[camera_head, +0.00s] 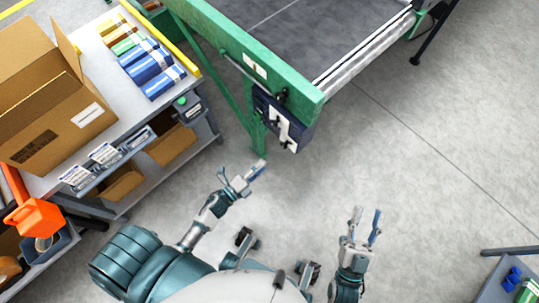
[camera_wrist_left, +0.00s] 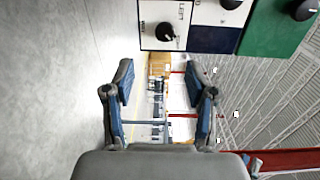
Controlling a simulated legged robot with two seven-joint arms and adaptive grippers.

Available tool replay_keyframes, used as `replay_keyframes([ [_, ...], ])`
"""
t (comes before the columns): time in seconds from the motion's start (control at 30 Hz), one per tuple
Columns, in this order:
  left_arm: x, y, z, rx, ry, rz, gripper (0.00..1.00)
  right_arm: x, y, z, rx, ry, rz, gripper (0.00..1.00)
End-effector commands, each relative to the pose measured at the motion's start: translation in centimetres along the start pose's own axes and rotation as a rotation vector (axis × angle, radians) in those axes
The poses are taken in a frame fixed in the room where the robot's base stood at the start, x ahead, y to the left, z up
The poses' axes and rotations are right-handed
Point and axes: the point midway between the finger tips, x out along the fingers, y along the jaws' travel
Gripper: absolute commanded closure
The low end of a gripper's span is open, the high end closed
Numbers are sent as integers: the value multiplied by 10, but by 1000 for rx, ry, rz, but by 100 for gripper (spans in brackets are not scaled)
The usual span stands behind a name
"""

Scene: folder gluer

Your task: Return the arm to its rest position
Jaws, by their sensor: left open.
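My left gripper (camera_head: 252,172) is in the middle of the head view, in front of the green machine's near corner. In the left wrist view its two blue-padded fingers (camera_wrist_left: 160,85) are spread apart with nothing between them. My right gripper (camera_head: 366,222) is lower right of it, over bare floor. Its two fingers point away from me with a gap between them, and it is empty.
A green-framed machine (camera_head: 262,60) with a control box (camera_head: 284,122) stands ahead. The control panel (camera_wrist_left: 166,24) also shows in the left wrist view. A bench with an open cardboard box (camera_head: 50,105) is at left. A cart (camera_head: 505,280) is lower right. Floor between is clear.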

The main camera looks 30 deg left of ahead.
Motion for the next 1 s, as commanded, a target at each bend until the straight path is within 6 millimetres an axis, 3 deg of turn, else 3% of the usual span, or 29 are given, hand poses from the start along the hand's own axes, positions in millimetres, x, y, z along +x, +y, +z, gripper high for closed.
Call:
replay_keyframes([
  [0.17,-9,0,0,0,1,-1,44,0,0,0,0,0,0,60],
  [0.73,-9,-4,-2,-17,1,-9,44,0,0,0,0,0,0,60],
  [0.87,-8,-40,-19,-197,15,-88,44,0,0,0,0,0,0,60],
  [1.0,-12,-110,-45,-568,65,-230,44,0,0,0,0,0,0,60],
])
